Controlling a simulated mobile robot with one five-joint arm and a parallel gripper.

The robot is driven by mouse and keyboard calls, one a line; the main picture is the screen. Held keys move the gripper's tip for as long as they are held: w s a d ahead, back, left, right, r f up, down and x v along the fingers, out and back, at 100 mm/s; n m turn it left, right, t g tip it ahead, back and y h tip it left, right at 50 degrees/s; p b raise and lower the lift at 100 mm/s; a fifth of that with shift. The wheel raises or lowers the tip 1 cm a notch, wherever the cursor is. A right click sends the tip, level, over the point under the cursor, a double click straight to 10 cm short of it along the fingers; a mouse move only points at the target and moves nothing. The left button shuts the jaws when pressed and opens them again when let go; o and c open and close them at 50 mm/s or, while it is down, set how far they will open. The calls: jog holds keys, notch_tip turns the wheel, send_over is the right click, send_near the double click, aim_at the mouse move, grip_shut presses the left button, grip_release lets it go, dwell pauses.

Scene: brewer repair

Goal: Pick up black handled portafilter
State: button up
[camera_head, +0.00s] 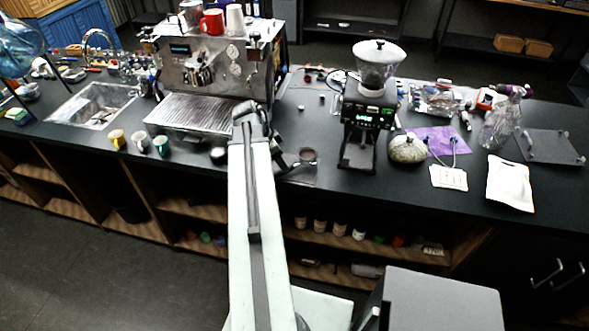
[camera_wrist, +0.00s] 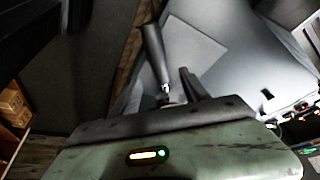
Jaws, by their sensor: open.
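The black handled portafilter (camera_head: 308,156) lies near the front edge of the counter, right of the espresso machine, on or beside a grey mat. Its round basket shows in the head view; its handle is partly lost against my dark gripper (camera_head: 277,152). In the wrist view a black handle with a bright metal neck, which looks like the portafilter's (camera_wrist: 152,52), rises beyond my gripper body. One dark finger of my gripper (camera_wrist: 178,88) shows right of it. The jaws are open. I cannot tell whether they touch the handle.
The espresso machine (camera_head: 220,75) stands left, with several cups (camera_head: 160,145) before it. A grinder (camera_head: 368,120) stands close on the right, beside a round stone-like object (camera_head: 407,148). A white pouch (camera_head: 509,184) lies farther right. Open shelves are below the counter edge.

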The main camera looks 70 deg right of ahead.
aim_at(290, 167)
jog(key=b+x, duration=0.4)
jog(key=x, duration=0.1)
jog(key=shift+r, duration=0.1)
grip_shut()
dwell(1.2)
